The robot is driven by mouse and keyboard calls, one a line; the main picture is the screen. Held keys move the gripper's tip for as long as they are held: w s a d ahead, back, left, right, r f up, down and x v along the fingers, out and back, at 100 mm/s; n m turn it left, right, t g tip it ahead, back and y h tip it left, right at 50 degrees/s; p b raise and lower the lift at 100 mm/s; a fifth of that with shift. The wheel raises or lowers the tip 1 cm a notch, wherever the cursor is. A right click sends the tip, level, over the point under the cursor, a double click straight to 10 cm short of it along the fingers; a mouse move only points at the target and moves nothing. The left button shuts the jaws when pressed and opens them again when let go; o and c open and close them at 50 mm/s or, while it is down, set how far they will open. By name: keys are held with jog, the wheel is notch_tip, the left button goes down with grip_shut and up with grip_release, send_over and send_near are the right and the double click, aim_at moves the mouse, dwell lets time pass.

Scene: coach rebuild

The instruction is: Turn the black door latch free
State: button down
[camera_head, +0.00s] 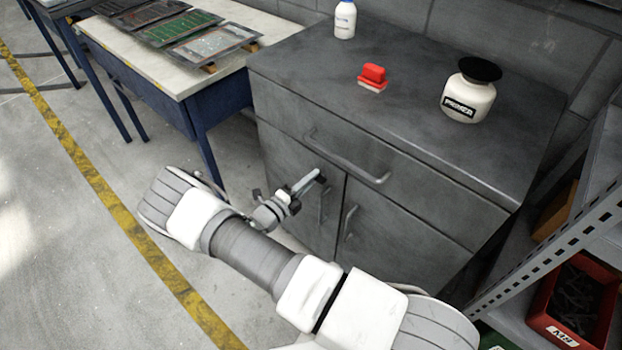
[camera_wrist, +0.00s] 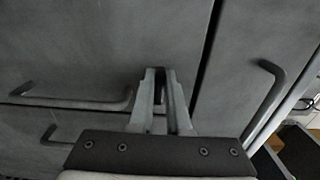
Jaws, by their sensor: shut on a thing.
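The black latch (camera_wrist: 159,88) shows as a small dark piece between my fingers in the wrist view. My gripper (camera_wrist: 161,75) is shut on it, with one finger on each side. In the head view my gripper (camera_head: 316,176) reaches the upper part of the grey cabinet's left door (camera_head: 290,160), near the seam between the two doors. A small dark bit of the latch (camera_head: 321,180) shows at the fingertips. Most of the latch is hidden by the fingers, so its angle cannot be told.
The grey cabinet (camera_head: 390,140) has a drawer handle (camera_head: 345,160) just above and door handles (camera_head: 325,207) (camera_head: 348,222) close below. A shelf with a red bin (camera_head: 570,300) stands right.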

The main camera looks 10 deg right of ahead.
dwell(0.3)
jog(key=c, duration=0.9)
grip_release()
jog(key=p+v, duration=0.1)
jog(key=v, duration=1.6)
jog(key=shift+s+a, duration=0.15)
